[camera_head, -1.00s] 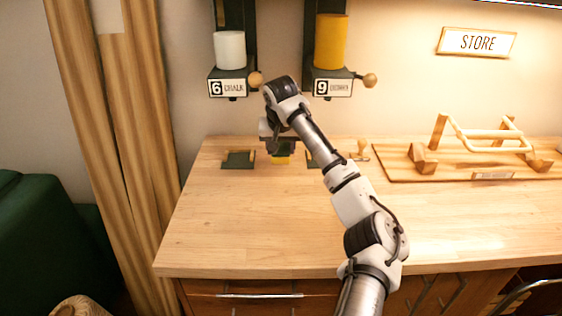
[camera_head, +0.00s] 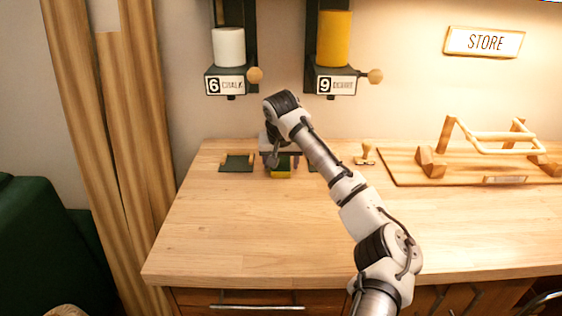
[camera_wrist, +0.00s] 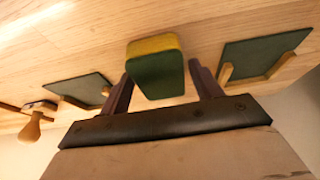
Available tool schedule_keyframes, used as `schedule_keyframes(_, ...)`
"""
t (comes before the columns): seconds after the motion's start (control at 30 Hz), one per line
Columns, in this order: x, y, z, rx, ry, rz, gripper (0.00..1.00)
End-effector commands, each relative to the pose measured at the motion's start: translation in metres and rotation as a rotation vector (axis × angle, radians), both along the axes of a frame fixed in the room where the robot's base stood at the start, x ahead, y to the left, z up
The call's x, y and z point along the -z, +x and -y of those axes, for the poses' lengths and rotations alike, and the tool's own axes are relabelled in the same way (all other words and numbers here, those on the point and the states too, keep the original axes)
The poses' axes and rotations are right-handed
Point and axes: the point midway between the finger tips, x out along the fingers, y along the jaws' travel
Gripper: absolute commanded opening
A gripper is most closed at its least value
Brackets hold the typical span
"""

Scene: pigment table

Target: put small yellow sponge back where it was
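The small sponge (camera_head: 281,172) has a yellow body and a green face. In the head view it sits under my gripper (camera_head: 282,160), between two dark green pads, near the back of the table. In the wrist view the sponge (camera_wrist: 157,70) lies between the two fingers of my gripper (camera_wrist: 161,75). The fingers stand apart, with a narrow gap at the right side of the sponge; the left finger is very close to it. My gripper looks open around the sponge. What lies directly beneath the sponge is hidden, and I cannot tell whether it touches the surface.
A green pad with wooden corners (camera_head: 236,163) lies left of my gripper. Another pad (camera_wrist: 82,90) and a wooden stamp (camera_head: 365,156) are on its other side. Chalk (camera_head: 225,85) and ochre-coloured dispensers (camera_head: 334,84) hang above. The front tabletop (camera_head: 240,225) is clear.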

Motion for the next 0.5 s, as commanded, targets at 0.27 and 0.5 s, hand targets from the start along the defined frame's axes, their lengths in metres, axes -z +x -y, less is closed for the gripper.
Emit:
schedule_keyframes(0.27, -0.001, 0.000, 0.000, 0.000, 0.000, 0.000, 0.70)
schedule_keyframes(0.5, -0.018, -0.006, -0.001, -0.001, 0.001, 0.003, 0.70)
